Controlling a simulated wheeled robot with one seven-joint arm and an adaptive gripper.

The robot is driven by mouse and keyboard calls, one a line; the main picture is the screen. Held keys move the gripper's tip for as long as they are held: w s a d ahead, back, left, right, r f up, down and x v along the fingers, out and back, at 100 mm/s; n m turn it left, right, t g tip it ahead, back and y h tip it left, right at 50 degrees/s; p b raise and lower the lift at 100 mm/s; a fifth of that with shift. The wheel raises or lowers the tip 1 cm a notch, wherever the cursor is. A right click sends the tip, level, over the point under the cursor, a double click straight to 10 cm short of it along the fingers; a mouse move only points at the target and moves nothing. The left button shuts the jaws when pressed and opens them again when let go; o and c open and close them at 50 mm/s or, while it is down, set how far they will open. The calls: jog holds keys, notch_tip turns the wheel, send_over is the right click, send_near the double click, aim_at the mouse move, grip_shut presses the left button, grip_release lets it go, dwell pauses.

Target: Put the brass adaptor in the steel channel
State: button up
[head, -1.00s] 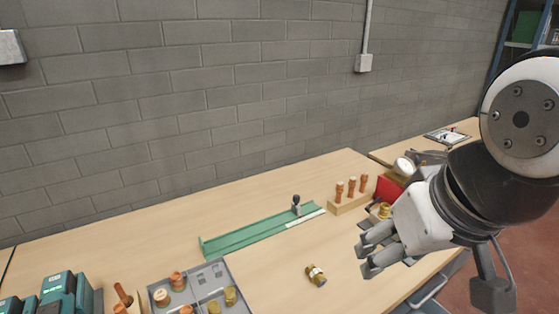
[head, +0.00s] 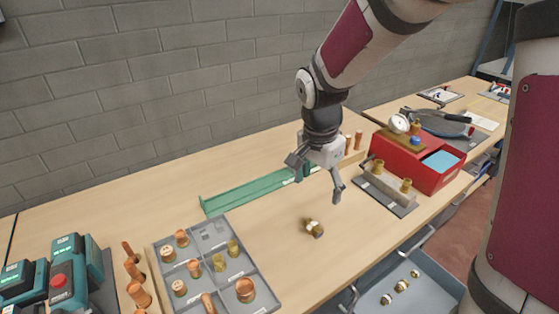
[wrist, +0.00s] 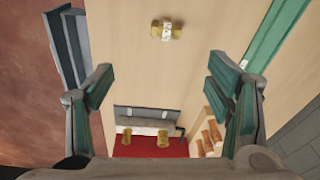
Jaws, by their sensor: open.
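The brass adaptor (head: 313,228), with a white label band, lies on its side on the bare wooden bench. It also shows near the top of the wrist view (wrist: 166,31). My gripper (head: 317,180) is open and empty, fingers pointing down, above the bench and apart from the adaptor. The channel also shows between my fingers, farther down the wrist view (wrist: 143,128).
A green tray (head: 245,193) lies behind the adaptor, partly hidden by my gripper. A grey compartment tray (head: 240,262) with copper and brass fittings stands at left. A red box (head: 430,170) stands behind the channel. An open drawer (head: 380,270) juts out at the front.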

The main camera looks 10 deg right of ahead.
jog(key=m, duration=0.2)
send_over(313, 224)
jog(key=a, duration=0.2)
notch_tip(313, 224, down, 4)
jog(key=shift+g, duration=0.3)
jog(key=f, duration=0.3)
jog(key=d+f, duration=0.1)
jog(key=f, duration=0.4)
jog(key=shift+s+d+f, duration=0.15)
jog(key=shift+s+f, duration=0.1)
jog(key=shift+f, duration=0.1)
jog(key=shift+w+d+f+p, duration=0.15)
jog(key=shift+f+p, duration=0.1)
jog(key=shift+f, duration=0.6)
jog(key=shift+d+f+p, duration=0.15)
jog(key=shift+f+p, duration=0.05)
jog(key=shift+f, duration=0.65)
jog(key=shift+w+d+f+p, duration=0.15)
jog(key=shift+f+p, duration=0.1)
jog(key=shift+f, duration=0.6)
jog(key=shift+s, duration=0.1)
jog(key=c, duration=1.6)
jog(key=shift+o, duration=0.2)
jog(key=shift+r, duration=0.15)
